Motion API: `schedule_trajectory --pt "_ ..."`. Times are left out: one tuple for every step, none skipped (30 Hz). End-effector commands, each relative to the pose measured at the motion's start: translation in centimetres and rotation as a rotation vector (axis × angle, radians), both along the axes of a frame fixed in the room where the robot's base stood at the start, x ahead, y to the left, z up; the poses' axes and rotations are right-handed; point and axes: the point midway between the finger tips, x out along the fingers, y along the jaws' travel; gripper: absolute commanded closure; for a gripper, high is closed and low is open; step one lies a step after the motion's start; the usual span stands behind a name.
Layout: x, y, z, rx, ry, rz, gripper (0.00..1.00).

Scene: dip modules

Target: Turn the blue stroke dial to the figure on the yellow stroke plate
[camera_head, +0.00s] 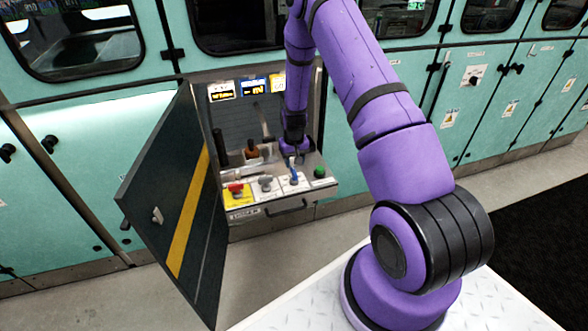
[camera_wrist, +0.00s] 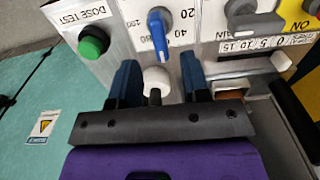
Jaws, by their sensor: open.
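The blue dial (camera_wrist: 158,30) sits on a white scale panel; its narrow end points down the picture. A 20 and a 40 show right of it; the figures on the left are hard to read. It also shows in the head view (camera_head: 294,176). My gripper (camera_wrist: 158,64) is open. Its two blue fingers stand apart just short of the dial, not on it, with a white knob (camera_wrist: 156,76) showing between them. A yellow-framed plate (camera_head: 278,82) hangs at the cabinet's back, partly beside my arm; its figure is too small to read.
A green button (camera_wrist: 93,42) is left of the dial, a grey knob (camera_wrist: 241,8) right of it. A red knob (camera_head: 235,188) sits on yellow. White-framed (camera_head: 221,91) and blue-framed (camera_head: 254,87) plates hang behind. An open dark door (camera_head: 180,215) stands left of the drawer.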

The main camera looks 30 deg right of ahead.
Motion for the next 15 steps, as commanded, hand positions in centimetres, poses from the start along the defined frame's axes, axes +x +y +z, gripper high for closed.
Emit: schedule_trajectory --pt "0.0 0.0 1.1 -0.001 -0.002 0.0 0.57" --pt "0.0 0.0 1.6 0.0 -0.001 0.001 0.57" --pt "0.0 0.0 2.2 0.0 -0.001 0.0 0.57" --pt "0.0 0.0 2.7 -0.001 -0.002 0.001 0.57" --pt "0.0 0.0 3.1 0.0 -0.001 0.001 0.57" --pt "0.0 0.0 3.6 0.0 -0.001 0.001 0.57" --pt "0.0 0.0 4.0 0.0 -0.001 0.001 0.57" --pt "0.0 0.0 4.2 0.0 -0.001 0.0 0.57" --pt "0.0 0.0 4.6 0.0 0.0 0.0 0.57" --pt "0.0 0.0 4.8 0.0 0.0 0.0 0.57" --pt "0.0 0.0 4.9 0.0 0.0 0.0 0.57" --pt "0.0 0.0 5.1 0.0 0.001 0.0 0.57" --pt "0.0 0.0 5.2 0.0 0.001 0.0 0.57" --pt "0.0 0.0 5.3 0.0 0.001 0.0 0.57" --pt "-0.1 0.0 5.3 0.0 0.001 0.0 0.57"
